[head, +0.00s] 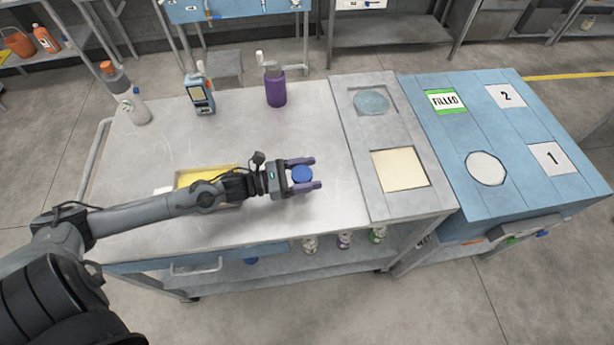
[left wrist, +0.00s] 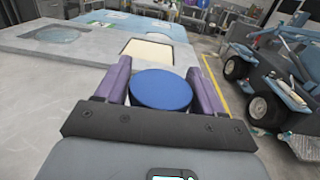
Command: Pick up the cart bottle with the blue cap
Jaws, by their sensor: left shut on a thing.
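A round blue cap (head: 302,174) sits between the purple fingers of my left gripper (head: 304,174), over the front right part of the cart top. In the left wrist view the blue cap (left wrist: 161,90) fills the gap between the two fingers, and my left gripper (left wrist: 160,88) is shut on it. The bottle body below the cap is hidden in both views, so I cannot tell whether it touches the cart. My right gripper is not in view.
A white bottle (head: 131,100), a blue handheld device (head: 199,93) and a purple container (head: 275,88) stand along the cart's back. A yellow tray (head: 222,175) lies behind my left arm. A grey panel (head: 390,128) and a blue bench (head: 470,140) are to the right.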

